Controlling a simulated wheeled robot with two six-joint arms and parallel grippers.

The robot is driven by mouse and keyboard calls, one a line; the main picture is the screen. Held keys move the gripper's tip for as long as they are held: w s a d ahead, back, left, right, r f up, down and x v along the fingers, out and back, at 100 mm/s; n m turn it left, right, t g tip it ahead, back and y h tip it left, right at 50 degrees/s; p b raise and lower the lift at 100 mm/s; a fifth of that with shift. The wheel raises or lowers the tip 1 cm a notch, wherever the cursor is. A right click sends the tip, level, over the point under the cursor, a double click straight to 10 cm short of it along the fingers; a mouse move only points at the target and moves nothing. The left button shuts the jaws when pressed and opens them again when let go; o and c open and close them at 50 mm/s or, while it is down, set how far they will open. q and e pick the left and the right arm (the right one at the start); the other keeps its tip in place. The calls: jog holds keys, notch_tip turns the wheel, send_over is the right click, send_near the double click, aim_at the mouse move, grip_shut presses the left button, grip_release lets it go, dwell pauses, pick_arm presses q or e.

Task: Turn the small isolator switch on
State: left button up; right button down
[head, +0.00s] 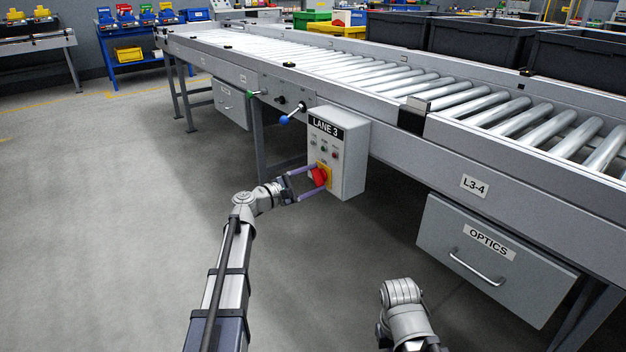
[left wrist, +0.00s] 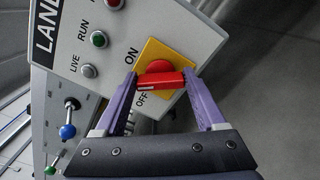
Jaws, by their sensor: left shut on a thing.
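The small isolator switch (head: 319,177) is a red rotary handle on a yellow plate, low on the front of the grey LANE 3 control box (head: 352,160). In the left wrist view the red handle (left wrist: 160,80) lies nearly level across the picture, with a pale mark near its left end. The ON label is up and left of it; OFF is below and left. My left gripper (head: 316,180) has its purple fingers on either side of the handle, shut on it; its fingers also show in the left wrist view (left wrist: 160,88). My right gripper is not visible.
The box hangs on the side of a roller conveyor (head: 455,150). A blue-knobbed lever (head: 287,119) and a green-knobbed lever (head: 252,94) stick out left of it. An OPTICS drawer (head: 485,262) is at right. The floor at left is clear.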

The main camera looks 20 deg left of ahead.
pick_arm(q)
jog(key=m, duration=0.3)
jog(key=shift+f+m, duration=0.1)
jog(key=shift+m, duration=0.2)
jog(key=shift+s+f+m, duration=0.1)
jog(key=shift+m, duration=1.6)
jog(key=o, duration=1.3)
jog(key=v, duration=0.7)
jog(key=shift+s+a, duration=0.2)
jog(key=shift+s, duration=0.1)
